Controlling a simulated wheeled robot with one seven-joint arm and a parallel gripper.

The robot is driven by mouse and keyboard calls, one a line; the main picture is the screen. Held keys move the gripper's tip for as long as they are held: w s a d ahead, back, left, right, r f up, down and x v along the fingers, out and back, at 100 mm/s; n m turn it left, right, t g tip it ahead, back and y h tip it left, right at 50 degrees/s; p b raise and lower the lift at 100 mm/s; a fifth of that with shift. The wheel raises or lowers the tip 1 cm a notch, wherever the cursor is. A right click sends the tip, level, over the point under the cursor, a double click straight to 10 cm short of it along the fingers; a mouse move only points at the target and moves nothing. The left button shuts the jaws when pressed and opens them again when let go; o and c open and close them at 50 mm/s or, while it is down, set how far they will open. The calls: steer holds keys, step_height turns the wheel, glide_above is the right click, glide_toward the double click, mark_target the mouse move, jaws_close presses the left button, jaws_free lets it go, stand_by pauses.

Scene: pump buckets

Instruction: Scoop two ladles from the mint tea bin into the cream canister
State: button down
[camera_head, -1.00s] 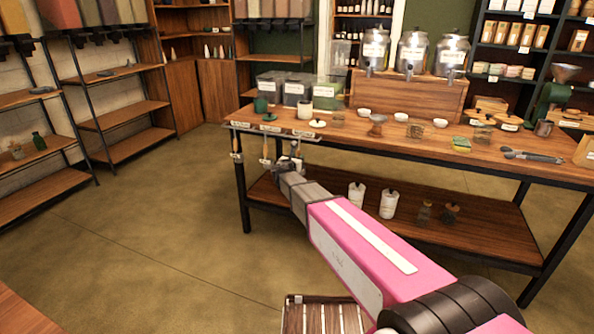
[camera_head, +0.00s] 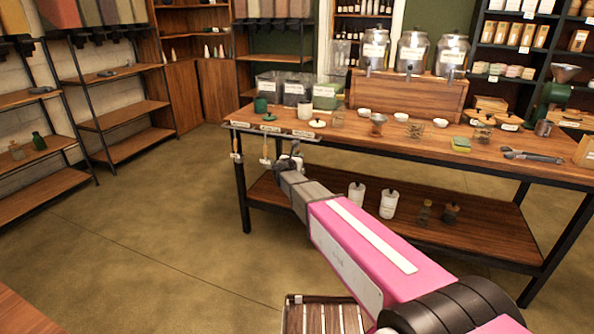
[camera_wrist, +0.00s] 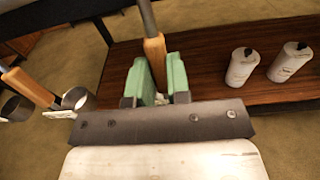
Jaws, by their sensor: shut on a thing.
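My gripper (camera_wrist: 160,82) has its two green fingers closed around the wooden handle of a ladle (camera_wrist: 154,52), which shows in the wrist view with its metal stem running up out of frame. In the head view my gripper (camera_head: 292,160) is at the label rail on the table's left front edge. Two other ladles (camera_head: 236,146) (camera_head: 265,148) hang there. Three clear labelled bins stand at the back left of the table; the right one (camera_head: 327,96) looks green, but I cannot read which holds mint tea. A cream canister (camera_head: 305,112) stands open in front of them.
A green canister (camera_head: 260,105) stands left of the cream one. A green lid (camera_head: 269,117) and a cream lid (camera_head: 317,122) lie near the front edge. Small bowls and jars sit to the right. The lower shelf holds white bottles (camera_head: 388,204). Floor at left is clear.

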steer(key=shift+r, duration=1.45)
steer(key=shift+s, duration=0.15)
steer(key=v, duration=0.6)
steer(key=shift+s+a+f, duration=0.2)
steer(key=shift+s+f, duration=0.05)
steer(key=shift+s, duration=0.15)
